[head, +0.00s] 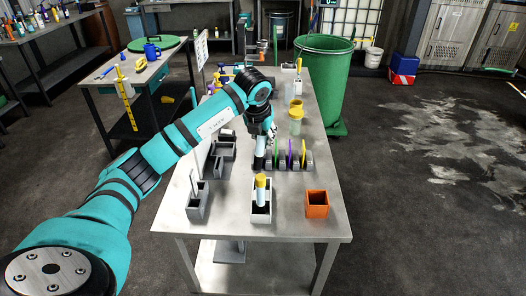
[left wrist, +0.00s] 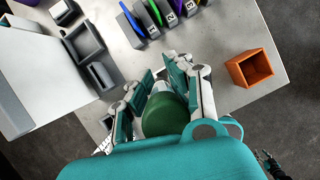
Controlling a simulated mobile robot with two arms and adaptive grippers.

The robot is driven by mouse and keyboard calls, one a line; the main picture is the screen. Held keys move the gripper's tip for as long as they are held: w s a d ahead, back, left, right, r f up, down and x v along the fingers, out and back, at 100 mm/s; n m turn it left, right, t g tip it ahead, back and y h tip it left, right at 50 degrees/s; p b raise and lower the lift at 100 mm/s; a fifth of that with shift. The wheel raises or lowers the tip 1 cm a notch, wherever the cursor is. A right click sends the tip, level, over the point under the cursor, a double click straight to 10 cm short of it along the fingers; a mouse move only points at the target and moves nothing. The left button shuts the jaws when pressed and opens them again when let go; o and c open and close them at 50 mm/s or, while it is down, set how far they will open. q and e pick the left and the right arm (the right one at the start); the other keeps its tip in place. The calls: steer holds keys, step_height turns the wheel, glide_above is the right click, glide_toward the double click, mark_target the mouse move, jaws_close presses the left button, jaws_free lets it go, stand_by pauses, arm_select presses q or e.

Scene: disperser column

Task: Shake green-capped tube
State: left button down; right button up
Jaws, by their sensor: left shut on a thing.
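My left gripper (head: 268,136) is above the steel table (head: 230,238), near the rack of coloured discs. In the left wrist view its fingers (left wrist: 158,84) are closed around the green-capped tube, whose round green cap (left wrist: 165,115) faces the camera. The tube's body is mostly hidden by the fingers, and I cannot make the tube out clearly in the head view. A dark shape at the lower right edge of the left wrist view may be my right gripper (left wrist: 268,163), too small to read.
A yellow-capped tube (head: 261,182) stands in a grey holder (head: 261,214) at the table's front. An orange box (head: 317,204) is to its right. Coloured discs (head: 290,154) stand in a rack behind. Grey trays (head: 197,207) lie left. A green barrel (head: 323,80) stands beyond.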

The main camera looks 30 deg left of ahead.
arm_select(q)
step_height(320, 180, up, 16)
steer(key=p, duration=0.9)
steer(key=shift+f, duration=0.2)
steer(key=c, duration=1.8)
jaws_free()
jaws_close()
